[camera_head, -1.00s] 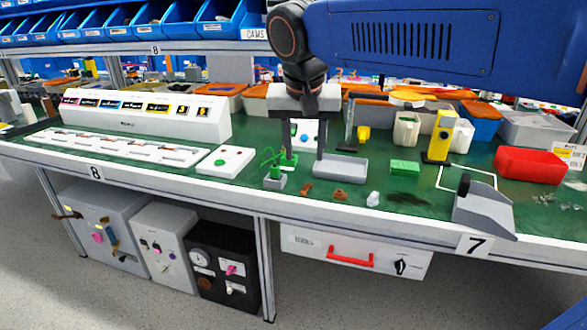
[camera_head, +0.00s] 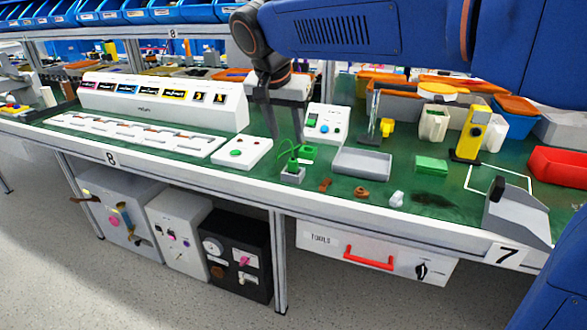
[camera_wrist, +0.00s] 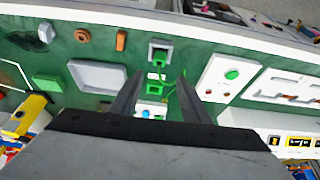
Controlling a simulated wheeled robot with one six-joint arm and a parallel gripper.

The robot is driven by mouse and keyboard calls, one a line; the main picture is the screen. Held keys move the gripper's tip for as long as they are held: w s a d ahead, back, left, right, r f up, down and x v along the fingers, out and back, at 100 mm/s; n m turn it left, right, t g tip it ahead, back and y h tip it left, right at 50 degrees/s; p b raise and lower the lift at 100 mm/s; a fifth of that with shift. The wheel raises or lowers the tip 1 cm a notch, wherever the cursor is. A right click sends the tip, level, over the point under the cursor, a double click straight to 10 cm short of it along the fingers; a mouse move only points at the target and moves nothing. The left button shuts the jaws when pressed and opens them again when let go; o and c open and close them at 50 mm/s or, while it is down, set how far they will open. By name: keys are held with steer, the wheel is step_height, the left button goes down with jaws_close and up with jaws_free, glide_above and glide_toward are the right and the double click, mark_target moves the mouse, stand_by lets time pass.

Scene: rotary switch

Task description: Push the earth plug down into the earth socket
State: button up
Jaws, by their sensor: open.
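The earth plug (camera_head: 293,164) is small and green with a looped green cable. It stands at the small grey earth socket (camera_head: 292,176) near the bench's front edge; how deep it sits I cannot tell. In the wrist view the socket (camera_wrist: 160,44) shows ahead of the fingertips, with the green plug (camera_wrist: 159,60) at it. My gripper (camera_head: 286,138) is open and empty, its fingers pointing down just above and behind the plug. In the wrist view my gripper (camera_wrist: 160,76) has its fingers apart, with green parts and cable showing between them.
A white box with green and red buttons (camera_head: 242,152) stands left of the socket. A green block (camera_head: 308,153) is close behind it. A grey tray (camera_head: 362,162) and small brown parts (camera_head: 325,185) lie to the right. The bench's front edge is close.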

mark_target(293, 157)
steer(key=x, duration=0.5)
steer(key=shift+s+x, duration=0.15)
steer(key=shift+x, duration=1.15)
steer(key=shift+s+x, duration=0.1)
steer(key=shift+x, duration=1.2)
jaws_close()
